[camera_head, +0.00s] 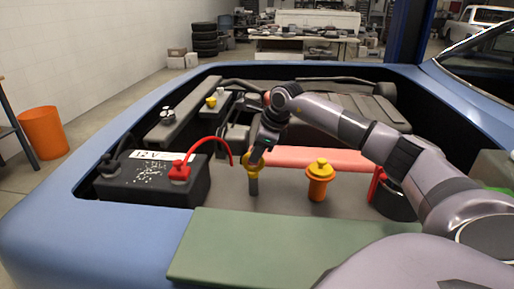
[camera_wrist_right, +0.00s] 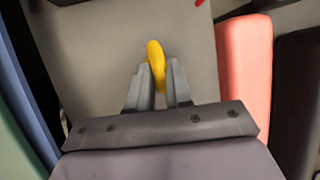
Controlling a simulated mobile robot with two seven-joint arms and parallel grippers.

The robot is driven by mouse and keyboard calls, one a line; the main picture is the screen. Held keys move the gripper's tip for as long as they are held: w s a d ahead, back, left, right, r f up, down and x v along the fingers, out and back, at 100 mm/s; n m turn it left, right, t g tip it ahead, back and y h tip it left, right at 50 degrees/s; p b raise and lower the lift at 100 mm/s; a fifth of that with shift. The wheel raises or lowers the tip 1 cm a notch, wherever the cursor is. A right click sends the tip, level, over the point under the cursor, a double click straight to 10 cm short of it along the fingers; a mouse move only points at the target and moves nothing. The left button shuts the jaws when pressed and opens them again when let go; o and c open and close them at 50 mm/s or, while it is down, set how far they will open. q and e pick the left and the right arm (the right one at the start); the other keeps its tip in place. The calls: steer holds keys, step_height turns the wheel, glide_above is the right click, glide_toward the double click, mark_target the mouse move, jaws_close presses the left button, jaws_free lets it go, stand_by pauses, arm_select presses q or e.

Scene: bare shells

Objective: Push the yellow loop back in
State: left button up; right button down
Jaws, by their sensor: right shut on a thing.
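The yellow loop (camera_head: 252,158) is at the top of a short dark tube (camera_head: 253,186) that stands upright in the engine bay. My right gripper (camera_head: 258,152) reaches down to the loop from above and is shut on it. In the right wrist view the loop (camera_wrist_right: 155,62) stands on edge between the two grey fingers (camera_wrist_right: 157,85), its far end sticking out past the tips. The gripper hides part of the loop in the head view. How deep the loop sits in the tube cannot be told. My left gripper is not in view.
A black battery (camera_head: 150,180) with a red cable (camera_head: 215,142) stands left of the tube. An orange bottle with a yellow cap (camera_head: 319,180) stands to the right. A pink-red bar (camera_head: 325,159) lies behind, and a green panel (camera_head: 290,245) lies in front.

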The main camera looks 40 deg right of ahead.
steer(key=shift+a+f, duration=0.1)
steer(key=shift+f, duration=0.15)
steer(key=c, duration=1.1)
jaws_free()
steer(key=shift+o, duration=0.2)
steer(key=shift+r, duration=0.1)
steer(key=v, duration=0.7)
